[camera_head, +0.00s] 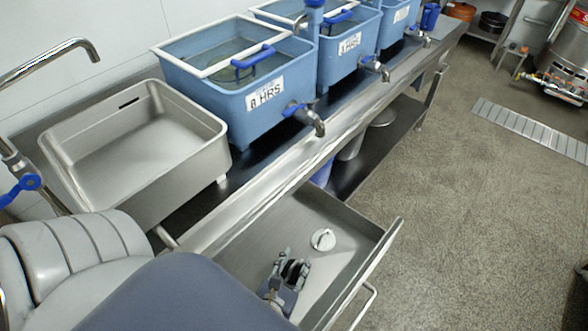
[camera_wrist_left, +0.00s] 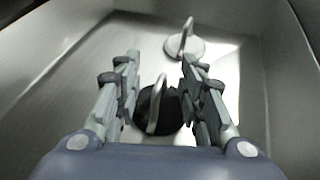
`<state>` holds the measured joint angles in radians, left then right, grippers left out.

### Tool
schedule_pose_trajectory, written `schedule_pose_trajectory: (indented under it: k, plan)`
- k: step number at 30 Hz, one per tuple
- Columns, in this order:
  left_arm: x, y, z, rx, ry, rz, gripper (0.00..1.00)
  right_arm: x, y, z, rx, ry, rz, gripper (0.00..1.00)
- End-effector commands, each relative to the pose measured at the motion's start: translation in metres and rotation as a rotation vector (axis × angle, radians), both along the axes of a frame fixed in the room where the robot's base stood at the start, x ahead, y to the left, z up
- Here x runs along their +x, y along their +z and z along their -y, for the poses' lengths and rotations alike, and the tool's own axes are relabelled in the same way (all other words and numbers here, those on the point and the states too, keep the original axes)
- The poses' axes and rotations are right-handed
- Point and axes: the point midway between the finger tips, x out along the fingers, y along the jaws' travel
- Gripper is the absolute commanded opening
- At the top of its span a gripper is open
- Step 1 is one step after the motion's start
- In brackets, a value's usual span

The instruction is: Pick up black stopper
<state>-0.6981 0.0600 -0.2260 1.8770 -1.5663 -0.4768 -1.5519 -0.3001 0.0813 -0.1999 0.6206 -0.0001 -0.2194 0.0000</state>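The black stopper (camera_wrist_left: 172,112) is a dark disc with an upright metal loop handle, lying in the open metal drawer (camera_head: 262,232). In the left wrist view it shows between the two fingers of my left gripper (camera_wrist_left: 160,92). The fingers are open, one on each side of it, with a gap visible near the handle. In the head view my left gripper (camera_head: 288,272) reaches down into the drawer and partly hides the black stopper. Whether a finger touches the stopper cannot be told. My right gripper is not in view.
A light stopper (camera_head: 323,239) with a handle lies farther into the drawer, beyond the fingertips in the wrist view (camera_wrist_left: 184,46). The drawer walls stand close around my gripper. Above are a steel sink (camera_head: 130,150) and blue tanks (camera_head: 215,105) with taps.

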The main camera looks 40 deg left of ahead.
Motion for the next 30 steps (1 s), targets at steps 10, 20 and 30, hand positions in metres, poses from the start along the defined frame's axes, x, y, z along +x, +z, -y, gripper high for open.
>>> schedule_pose_trajectory:
  k: [10,20,30]
  plan:
    - [0.0,0.0,0.0,0.0,0.0,0.0,0.0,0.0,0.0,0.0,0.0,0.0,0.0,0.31]
    - [-0.001,0.004,0.0,-0.001,0.0,0.0,0.0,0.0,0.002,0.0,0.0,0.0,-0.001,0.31]
    - [0.0,0.068,0.0,-0.002,0.001,0.003,0.0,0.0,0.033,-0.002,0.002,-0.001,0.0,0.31]
